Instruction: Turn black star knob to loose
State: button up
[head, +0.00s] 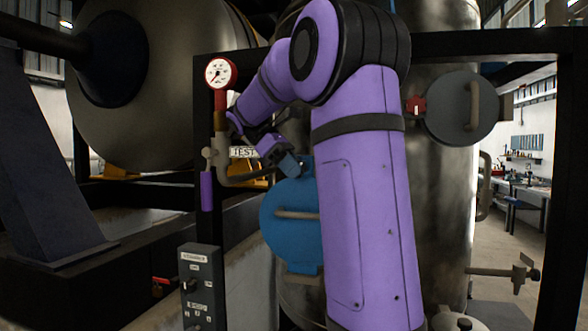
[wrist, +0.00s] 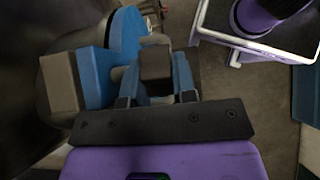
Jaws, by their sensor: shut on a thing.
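My gripper (head: 292,168) is at the top edge of the round blue hatch cover (head: 283,215), reaching in from above left. In the wrist view, its blue fingers stand on either side of a dark, blocky piece (wrist: 156,62), which I take to be the black star knob. The gripper is shut on it. The fingers hide much of the knob, and I cannot make out its star shape or how far it is turned. The blue cover also shows in the wrist view (wrist: 125,38). In the head view the knob is hidden by my gripper.
A pressure gauge (head: 220,73) and a purple-handled valve (head: 207,190) stand left of my gripper. A grey switch box (head: 202,287) is at lower left. Dark frame posts surround the arm.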

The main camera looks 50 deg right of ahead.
jog(key=o, duration=0.9)
